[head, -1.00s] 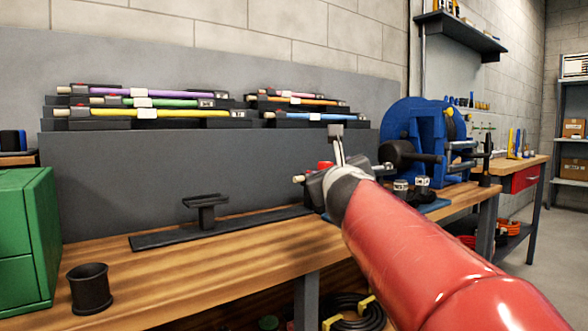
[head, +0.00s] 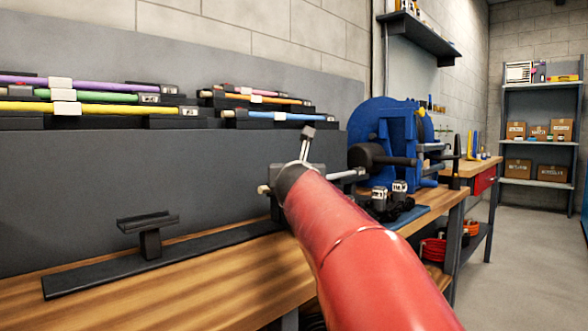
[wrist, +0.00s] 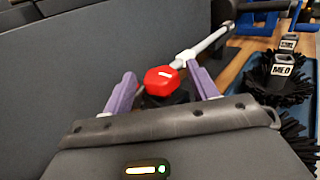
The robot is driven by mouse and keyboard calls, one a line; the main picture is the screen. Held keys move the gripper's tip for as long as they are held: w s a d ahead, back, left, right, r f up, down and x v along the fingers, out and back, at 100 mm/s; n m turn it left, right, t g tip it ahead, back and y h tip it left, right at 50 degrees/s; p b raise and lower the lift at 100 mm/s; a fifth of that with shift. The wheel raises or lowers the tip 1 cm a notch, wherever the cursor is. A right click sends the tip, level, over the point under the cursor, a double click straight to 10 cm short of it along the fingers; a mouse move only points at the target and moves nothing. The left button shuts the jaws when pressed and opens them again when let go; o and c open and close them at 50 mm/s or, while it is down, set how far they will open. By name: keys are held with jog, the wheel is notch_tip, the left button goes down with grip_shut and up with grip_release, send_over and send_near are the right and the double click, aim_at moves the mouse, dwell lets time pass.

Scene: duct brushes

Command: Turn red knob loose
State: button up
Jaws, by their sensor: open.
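The red knob (wrist: 161,80) shows in the wrist view, with a pale mark on its top and a dark body below it. A light grey rod (wrist: 205,47) runs behind it to the upper right. My gripper (wrist: 163,85) is open, with one purple finger on each side of the knob. I cannot tell whether the fingers touch it. In the head view my red arm hides the knob and the gripper's fingers. A metal lever with a dark end (head: 307,143) rises just beyond the arm.
A blue reel (head: 385,130) stands behind. A black rest (head: 148,228) stands on the bench at left. Coloured rods (head: 110,109) lie on racks above the grey panel.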

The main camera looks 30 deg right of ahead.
jog(key=shift+x, duration=1.85)
jog(key=shift+s, duration=0.1)
jog(key=c, duration=1)
